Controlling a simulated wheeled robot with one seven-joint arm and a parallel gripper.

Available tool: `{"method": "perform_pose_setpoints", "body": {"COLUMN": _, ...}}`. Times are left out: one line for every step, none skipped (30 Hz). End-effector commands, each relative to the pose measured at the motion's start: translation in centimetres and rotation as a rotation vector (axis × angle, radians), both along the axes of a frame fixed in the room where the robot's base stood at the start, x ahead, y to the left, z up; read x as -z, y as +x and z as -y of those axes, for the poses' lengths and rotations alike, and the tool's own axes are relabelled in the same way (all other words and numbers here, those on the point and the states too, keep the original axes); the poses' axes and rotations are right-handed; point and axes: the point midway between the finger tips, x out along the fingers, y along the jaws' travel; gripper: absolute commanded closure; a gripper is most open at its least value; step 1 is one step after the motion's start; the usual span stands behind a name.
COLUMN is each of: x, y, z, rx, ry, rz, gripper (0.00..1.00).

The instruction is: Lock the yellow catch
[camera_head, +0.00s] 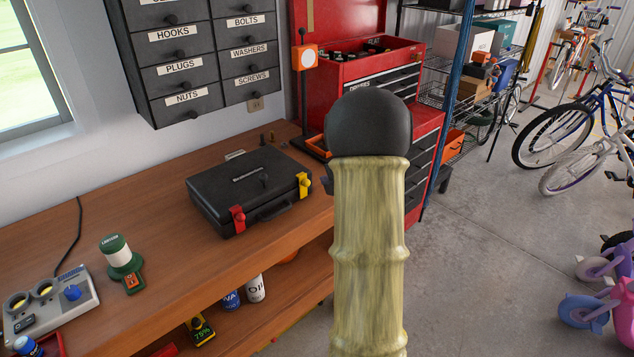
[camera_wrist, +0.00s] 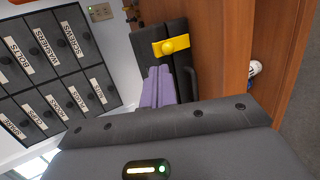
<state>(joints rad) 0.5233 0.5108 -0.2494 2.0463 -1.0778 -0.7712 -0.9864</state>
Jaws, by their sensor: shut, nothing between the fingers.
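A black case (camera_head: 240,188) lies closed on the wooden workbench. Its yellow catch (camera_head: 303,185) is at the right end of its front edge, and a red catch (camera_head: 237,219) is at the left end. In the wrist view the yellow catch (camera_wrist: 172,46) is a flat strip with a round knob, lying across the case edge. My gripper (camera_wrist: 158,72) shows there as lavender fingers, shut and empty, just below the yellow catch in the picture. I cannot tell whether they touch the case. In the head view my arm hides most of the gripper.
The case handle (camera_head: 273,211) is between the catches. A green-and-white lantern (camera_head: 118,255) and a grey device with dials (camera_head: 50,305) stand on the bench (camera_head: 185,270) at left. A red tool chest (camera_head: 375,62) stands behind my arm. Labelled drawers (camera_head: 190,60) hang on the wall.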

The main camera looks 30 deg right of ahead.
Motion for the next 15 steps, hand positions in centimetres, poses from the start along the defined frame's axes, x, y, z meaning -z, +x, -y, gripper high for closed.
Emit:
{"method": "perform_pose_setpoints", "body": {"x": -0.5, "y": -0.7, "z": -0.2, "rx": -0.002, "ry": 0.0, "rz": 0.003, "gripper": 1.0}}
{"method": "perform_pose_setpoints", "body": {"x": -0.8, "y": -1.1, "z": -0.3, "rx": -0.004, "ry": -0.001, "rz": 0.003, "gripper": 1.0}}
{"method": "perform_pose_setpoints", "body": {"x": -1.2, "y": -1.6, "z": -0.5, "rx": -0.006, "ry": 0.0, "rz": 0.004, "gripper": 1.0}}
{"method": "perform_pose_setpoints", "body": {"x": -1.5, "y": -2.0, "z": -0.7, "rx": -0.008, "ry": 0.0, "rz": 0.003, "gripper": 1.0}}
{"method": "perform_pose_setpoints", "body": {"x": -1.8, "y": -2.4, "z": -0.8, "rx": -0.011, "ry": -0.001, "rz": 0.002, "gripper": 1.0}}
{"method": "perform_pose_setpoints", "body": {"x": -2.2, "y": -3.0, "z": -0.9, "rx": -0.012, "ry": -0.001, "rz": 0.004, "gripper": 1.0}}
{"method": "perform_pose_setpoints", "body": {"x": -2.5, "y": -3.4, "z": -1.0, "rx": -0.013, "ry": -0.001, "rz": 0.003, "gripper": 1.0}}
{"method": "perform_pose_setpoints", "body": {"x": -2.7, "y": -3.7, "z": -1.0, "rx": -0.014, "ry": 0.0, "rz": 0.003, "gripper": 1.0}}
{"method": "perform_pose_setpoints", "body": {"x": -3.1, "y": -4.2, "z": -1.1, "rx": -0.016, "ry": -0.001, "rz": 0.003, "gripper": 1.0}}
{"method": "perform_pose_setpoints", "body": {"x": -3.3, "y": -4.5, "z": -1.1, "rx": -0.017, "ry": -0.001, "rz": 0.003, "gripper": 1.0}}
{"method": "perform_pose_setpoints", "body": {"x": -3.5, "y": -4.7, "z": -1.2, "rx": -0.016, "ry": 0.0, "rz": 0.003, "gripper": 1.0}}
{"method": "perform_pose_setpoints", "body": {"x": -3.6, "y": -5.0, "z": -1.2, "rx": -0.017, "ry": 0.0, "rz": 0.002, "gripper": 1.0}}
{"method": "perform_pose_setpoints", "body": {"x": -3.7, "y": -5.2, "z": -1.2, "rx": -0.018, "ry": 0.001, "rz": 0.001, "gripper": 1.0}}
{"method": "perform_pose_setpoints", "body": {"x": -3.7, "y": -5.3, "z": -1.2, "rx": -0.018, "ry": 0.002, "rz": 0.001, "gripper": 1.0}}
{"method": "perform_pose_setpoints", "body": {"x": -3.8, "y": -5.4, "z": -1.2, "rx": -0.018, "ry": 0.002, "rz": 0.001, "gripper": 1.0}}
